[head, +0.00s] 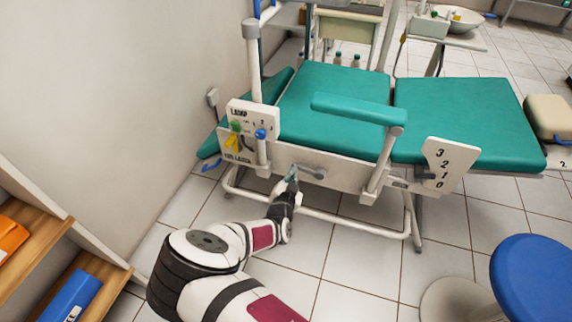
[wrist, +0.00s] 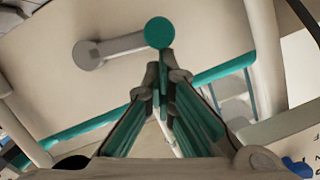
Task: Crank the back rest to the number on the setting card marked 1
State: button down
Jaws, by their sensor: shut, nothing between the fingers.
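The crank (head: 310,172) is a grey arm on the pale side panel of the teal dental chair. In the wrist view the crank arm (wrist: 112,47) runs left from a round teal knob (wrist: 158,31). My gripper (head: 292,176) is shut and empty at the crank's left end; in the wrist view its fingertips (wrist: 162,68) lie just below the knob, and I cannot tell whether they touch it. A white number plate (head: 450,163) reads 3, 2, 1, 0 from top to bottom. I cannot clearly make out the setting card marked 1 or which section is the back rest.
A white panel (head: 246,117) with lettering and coloured parts stands left of the crank. A teal armrest (head: 358,108) overhangs the seat. A white rail (head: 335,224) runs low along the chair. A blue stool (head: 533,275) is at the lower right, shelves (head: 35,240) at the left.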

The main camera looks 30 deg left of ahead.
jog(key=f, duration=0.1)
jog(key=a+b, duration=0.1)
jog(key=f, duration=0.1)
jog(key=shift+s+a+f, duration=0.15)
jog(key=shift+s+f, duration=0.1)
jog(key=shift+f, duration=0.1)
jog(key=shift+a+f+b, duration=0.2)
jog(key=shift+f+b, duration=0.55)
jog(key=shift+f, duration=0.25)
notch_tip(320, 180, down, 3)
jog(key=shift+d+r+b, duration=0.1)
jog(key=shift+d+b, duration=0.05)
jog(key=shift+b, duration=0.6)
jog(key=shift+w+d, duration=0.1)
